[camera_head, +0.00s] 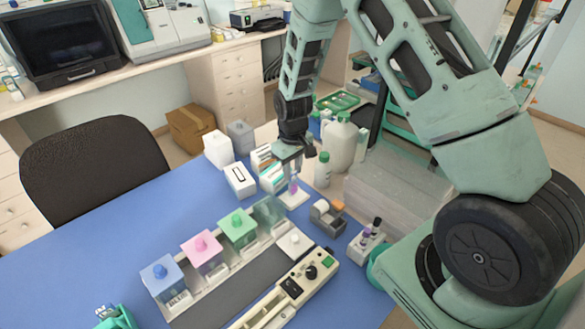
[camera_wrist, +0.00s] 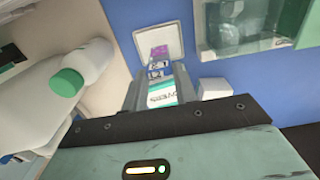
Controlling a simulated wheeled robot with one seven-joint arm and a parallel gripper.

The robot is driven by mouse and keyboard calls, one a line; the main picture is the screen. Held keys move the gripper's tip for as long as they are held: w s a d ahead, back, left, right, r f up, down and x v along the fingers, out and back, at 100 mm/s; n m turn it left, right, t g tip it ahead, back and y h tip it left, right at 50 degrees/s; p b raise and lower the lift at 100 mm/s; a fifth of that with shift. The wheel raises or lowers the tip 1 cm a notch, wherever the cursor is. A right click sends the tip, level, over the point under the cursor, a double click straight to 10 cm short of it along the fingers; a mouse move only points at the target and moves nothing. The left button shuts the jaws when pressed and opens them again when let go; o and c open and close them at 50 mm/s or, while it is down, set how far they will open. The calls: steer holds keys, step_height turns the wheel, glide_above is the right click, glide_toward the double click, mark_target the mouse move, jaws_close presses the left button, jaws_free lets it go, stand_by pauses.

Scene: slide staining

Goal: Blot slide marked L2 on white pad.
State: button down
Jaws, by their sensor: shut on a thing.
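My gripper (camera_head: 291,168) is shut on a slide at the far right of the blue table. The slide (camera_head: 294,186) hangs down from the fingers with a purple patch at its lower end. In the wrist view this slide (camera_wrist: 159,53) shows its purple patch beyond the fingers (camera_wrist: 159,74), with a small marking too blurred to read. The white pad (camera_head: 296,201) is directly below the slide and also shows in the wrist view (camera_wrist: 174,30). The slide's lower end overlaps the pad; I cannot tell whether it touches.
Boxes (camera_head: 240,181) and white bottles (camera_head: 341,142) stand close around my gripper. A grey holder (camera_head: 327,216) is right of the pad. The table's left part is clear.

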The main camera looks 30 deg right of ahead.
steer(key=shift+f+b, duration=0.4)
steer(key=shift+f, duration=0.15)
stand_by(2.9)
steer(key=shift+r+p, duration=2.1)
steer(key=shift+r, duration=1)
